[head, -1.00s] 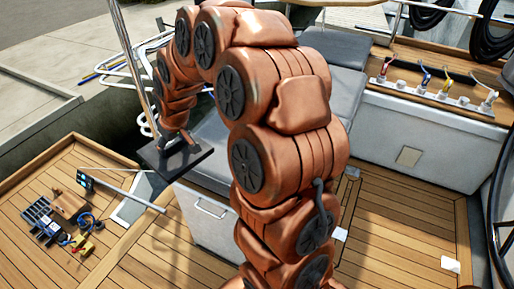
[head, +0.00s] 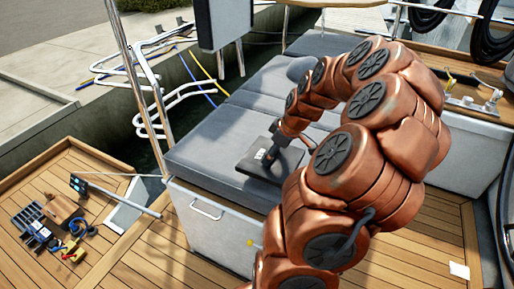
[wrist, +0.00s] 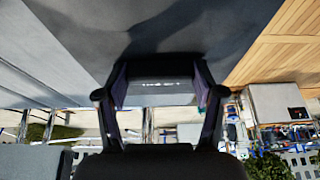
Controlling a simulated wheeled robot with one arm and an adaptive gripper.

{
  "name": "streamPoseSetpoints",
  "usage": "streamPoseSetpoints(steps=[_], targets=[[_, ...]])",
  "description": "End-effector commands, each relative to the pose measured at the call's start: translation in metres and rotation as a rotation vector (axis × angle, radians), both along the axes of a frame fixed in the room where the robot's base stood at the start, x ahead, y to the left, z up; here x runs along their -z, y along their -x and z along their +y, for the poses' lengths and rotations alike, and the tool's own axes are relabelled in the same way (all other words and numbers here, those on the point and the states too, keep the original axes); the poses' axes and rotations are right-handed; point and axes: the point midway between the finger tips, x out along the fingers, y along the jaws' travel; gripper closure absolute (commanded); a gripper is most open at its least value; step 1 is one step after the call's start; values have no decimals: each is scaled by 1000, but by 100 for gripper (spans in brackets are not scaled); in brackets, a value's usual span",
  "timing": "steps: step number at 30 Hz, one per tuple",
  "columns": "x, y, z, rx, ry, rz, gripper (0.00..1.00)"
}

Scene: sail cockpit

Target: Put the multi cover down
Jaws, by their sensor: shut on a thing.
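The multi cover appears to be the dark flat panel (head: 256,169) in the head view, over the grey seat cushion (head: 215,135) near its front edge. It looks about level; I cannot tell whether it touches the cushion. A small white mark shows on it. My gripper (head: 272,156) is at the panel's right side and is shut on it. In the wrist view both fingers of my gripper (wrist: 161,92) show, with a dark grey surface beyond them. My arm hides part of the cushion on the right.
Below the cushion is a white locker with a handle (head: 206,210). Tools and a box (head: 62,209) lie on the left wooden deck. A metal post (head: 140,90) stands left of the seat. A grey upright panel (head: 219,22) stands behind it. The cushion's left part is clear.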

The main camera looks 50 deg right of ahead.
Motion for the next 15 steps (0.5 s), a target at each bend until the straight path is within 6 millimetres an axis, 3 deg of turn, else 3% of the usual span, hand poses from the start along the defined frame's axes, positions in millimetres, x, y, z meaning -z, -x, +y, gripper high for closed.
streamPoseSetpoints(steps=[5,15], targets=[[3,0,-6,-9,1,0,68],[8,-65,-9,-12,1,1,68]])
